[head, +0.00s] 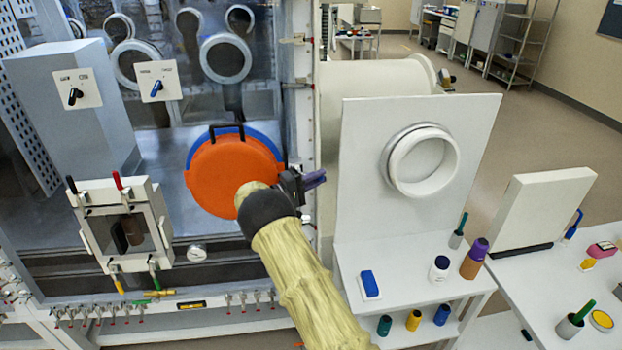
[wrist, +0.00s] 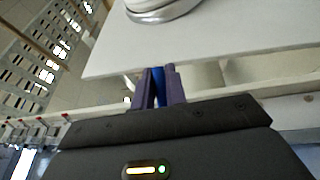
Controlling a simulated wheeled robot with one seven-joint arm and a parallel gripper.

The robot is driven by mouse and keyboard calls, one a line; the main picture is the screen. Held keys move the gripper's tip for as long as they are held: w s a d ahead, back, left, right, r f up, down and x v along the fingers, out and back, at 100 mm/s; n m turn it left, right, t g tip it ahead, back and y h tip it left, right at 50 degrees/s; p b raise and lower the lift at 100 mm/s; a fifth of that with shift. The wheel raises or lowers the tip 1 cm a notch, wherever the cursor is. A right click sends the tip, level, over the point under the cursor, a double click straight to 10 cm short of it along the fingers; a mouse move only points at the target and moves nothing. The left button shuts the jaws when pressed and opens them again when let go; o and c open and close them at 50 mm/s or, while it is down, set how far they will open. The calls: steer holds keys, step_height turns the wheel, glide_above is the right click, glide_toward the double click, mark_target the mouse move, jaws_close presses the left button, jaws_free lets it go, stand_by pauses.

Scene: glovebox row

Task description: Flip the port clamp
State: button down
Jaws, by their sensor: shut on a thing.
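The round port at the centre of the glovebox front has an orange cover (head: 215,175) with a black handle (head: 226,130) at its top. A blue ring (head: 262,140) shows behind the cover's upper right edge. My gripper (head: 316,179) is at the right of the cover, by the box's right frame post. In the wrist view its purple fingers (wrist: 158,75) are shut on a narrow blue piece (wrist: 159,86), which looks like the port clamp's lever. My arm hides the cover's lower right edge and where the blue piece joins the port.
A white upright panel (head: 360,200) with a round white port (head: 422,160) stands close to the right of my gripper. Below it a white bench (head: 410,265) holds several bottles. A small framed hatch (head: 125,230) with coloured levers is at left.

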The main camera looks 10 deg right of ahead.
steer(key=shift+a+r, duration=0.1)
steer(key=shift+r, duration=0.25)
steer(key=c, duration=1.8)
jaws_free()
steer(key=o, duration=0.3)
steer(key=shift+w+a+f, duration=0.1)
steer(key=shift+w, duration=0.05)
steer(key=shift+o, duration=0.3)
steer(key=shift+w+a+f, duration=0.1)
steer(key=shift+w+f, duration=0.05)
steer(key=shift+s, duration=0.2)
steer(key=b+v, duration=0.6)
steer(key=v, duration=1.1)
steer(key=shift+w+a+f, duration=0.15)
steer(key=shift+w+f, duration=0.05)
steer(key=shift+f, duration=0.05)
steer(key=shift+g, duration=0.3)
